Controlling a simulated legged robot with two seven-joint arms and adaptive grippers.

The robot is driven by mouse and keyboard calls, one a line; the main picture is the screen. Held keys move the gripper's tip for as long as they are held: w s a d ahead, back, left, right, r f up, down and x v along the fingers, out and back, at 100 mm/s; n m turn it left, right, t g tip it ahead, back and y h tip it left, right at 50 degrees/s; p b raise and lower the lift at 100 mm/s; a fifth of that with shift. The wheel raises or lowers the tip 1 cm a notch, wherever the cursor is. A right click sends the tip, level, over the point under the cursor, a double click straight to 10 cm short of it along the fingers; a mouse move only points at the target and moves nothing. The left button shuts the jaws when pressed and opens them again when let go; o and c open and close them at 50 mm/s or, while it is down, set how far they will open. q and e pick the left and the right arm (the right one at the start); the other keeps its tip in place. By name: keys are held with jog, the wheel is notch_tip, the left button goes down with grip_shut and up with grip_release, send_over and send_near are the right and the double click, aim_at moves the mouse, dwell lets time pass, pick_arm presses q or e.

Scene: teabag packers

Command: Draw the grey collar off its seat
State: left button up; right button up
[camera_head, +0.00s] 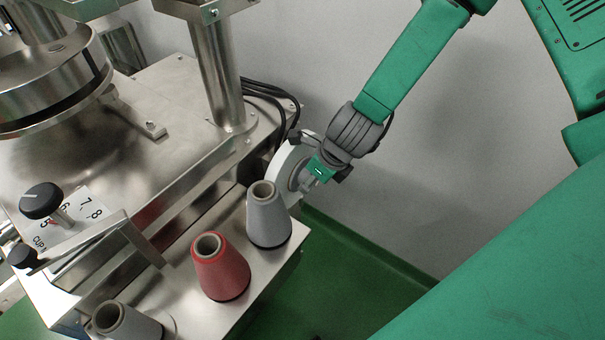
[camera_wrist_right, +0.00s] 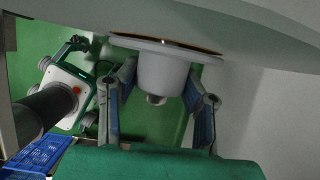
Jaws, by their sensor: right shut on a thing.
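The grey collar (camera_wrist_right: 163,72) is a short round hub with a wide flange and a small stub at its end. In the right wrist view it sits at the top middle, its flange close to a large pale disc (camera_wrist_right: 235,25). I cannot tell whether they touch. My right gripper (camera_wrist_right: 160,84) has one finger on each side of the collar and is shut on it. In the head view my right gripper (camera_head: 315,176) is at the pale disc (camera_head: 284,163) on the machine's side, and the collar is mostly hidden there. My left gripper is not in view.
A grey cone (camera_head: 268,215), a red cone (camera_head: 219,267) and another grey cone (camera_head: 127,325) stand on the machine's metal ledge, close to the disc. Black cables (camera_head: 268,92) run behind it. A blue crate (camera_wrist_right: 38,157) lies lower left in the wrist view.

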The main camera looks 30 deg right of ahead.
jog(key=shift+a, duration=0.15)
jog(key=shift+s+d+f, duration=0.1)
jog(key=shift+s+d, duration=0.3)
jog(key=s+d, duration=0.3)
jog(key=s, duration=0.4)
jog(key=shift+s, duration=0.3)
dwell(0.8)
